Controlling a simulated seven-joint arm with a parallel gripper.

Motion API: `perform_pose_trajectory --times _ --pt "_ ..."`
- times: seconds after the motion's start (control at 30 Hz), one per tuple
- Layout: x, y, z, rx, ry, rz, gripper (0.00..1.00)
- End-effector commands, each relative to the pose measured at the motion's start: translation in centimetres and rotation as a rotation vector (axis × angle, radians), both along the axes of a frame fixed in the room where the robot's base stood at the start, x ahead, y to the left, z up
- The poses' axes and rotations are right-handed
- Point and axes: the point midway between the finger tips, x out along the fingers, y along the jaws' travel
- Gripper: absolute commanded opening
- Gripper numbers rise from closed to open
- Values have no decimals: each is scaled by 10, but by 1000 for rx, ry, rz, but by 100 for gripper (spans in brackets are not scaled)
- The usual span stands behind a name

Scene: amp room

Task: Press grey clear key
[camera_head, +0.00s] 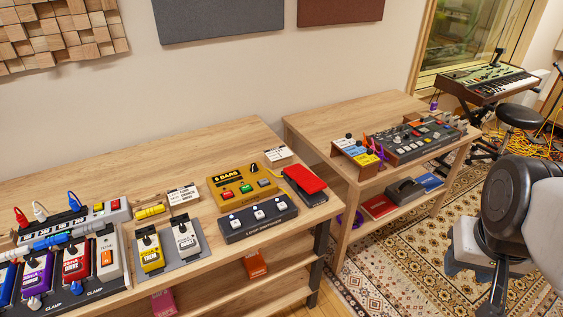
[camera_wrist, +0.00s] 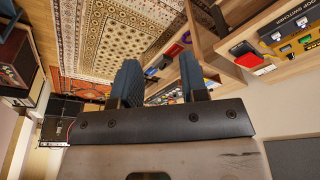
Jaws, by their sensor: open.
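I cannot single out a grey clear key in these views; any key labels are too small to read. A yellow "8 BARS" box (camera_head: 243,187) with small coloured buttons sits on the near table, behind a dark loop switcher (camera_head: 257,220) with several light buttons. A dark multi-key unit (camera_head: 413,139) with small keys and knobs lies on the farther table. In the wrist view my gripper (camera_wrist: 160,82) has two blue fingers apart with nothing between them. The yellow box (camera_wrist: 306,44) shows at that view's right edge, well away from the fingers.
Pedals (camera_head: 75,265) crowd the near table (camera_head: 130,178) at left. A red pedal (camera_head: 305,183) lies near its right end. Small boxes (camera_head: 357,150) stand left of the multi-key unit. A keyboard (camera_head: 490,82) and a stool (camera_head: 521,117) stand farther back. Patterned rug (camera_head: 400,245) covers open floor.

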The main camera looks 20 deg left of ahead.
Motion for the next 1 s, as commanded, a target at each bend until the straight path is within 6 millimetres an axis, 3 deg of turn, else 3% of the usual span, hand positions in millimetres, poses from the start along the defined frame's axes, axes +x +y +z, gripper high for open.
perform_pose_trajectory --times 0.03,0.23,0.27,1.0 --pt "0 0 0 0 0 0 32" --pt "0 0 0 0 0 0 1" --pt "0 0 0 0 0 0 0" --pt "0 0 0 0 0 0 0"
